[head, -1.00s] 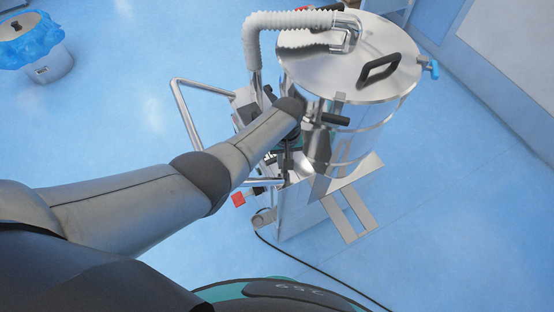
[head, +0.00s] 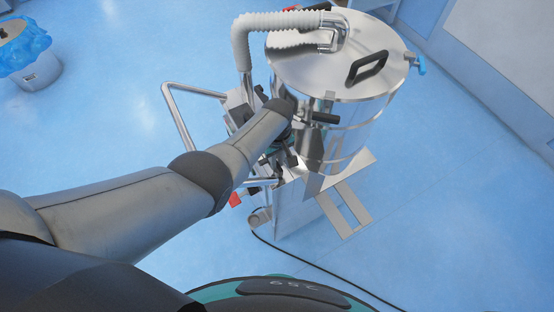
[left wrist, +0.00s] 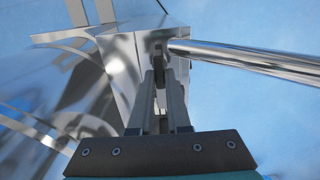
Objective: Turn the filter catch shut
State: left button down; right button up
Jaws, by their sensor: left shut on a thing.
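My left gripper (head: 290,160) is at the near side of the steel filter drum (head: 345,135), mostly hidden below my forearm in the head view. In the left wrist view its two fingers (left wrist: 160,75) are close together, shut on a small dark piece (left wrist: 158,47) at the machine's metal body, which seems to be the filter catch. Its shape and how far it is turned cannot be made out. A black grip (head: 320,117) sticks out from the drum's side just right of my wrist. My right gripper is not in view.
The drum has a round lid with a black handle (head: 367,67) and a white ribbed hose (head: 285,22). A bent steel rail (head: 172,110) stands out on the left; a steel bar (left wrist: 250,58) passes close right of my fingers. A cable (head: 320,278) crosses the open blue floor.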

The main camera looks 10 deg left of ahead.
pick_arm(q)
jog(key=shift+w, duration=0.1)
jog(key=c, duration=0.9)
grip_release()
jog(key=shift+r+p, duration=0.45)
jog(key=shift+r, duration=0.2)
jog(key=shift+r+p, duration=2.3)
jog(key=shift+r, duration=4.7)
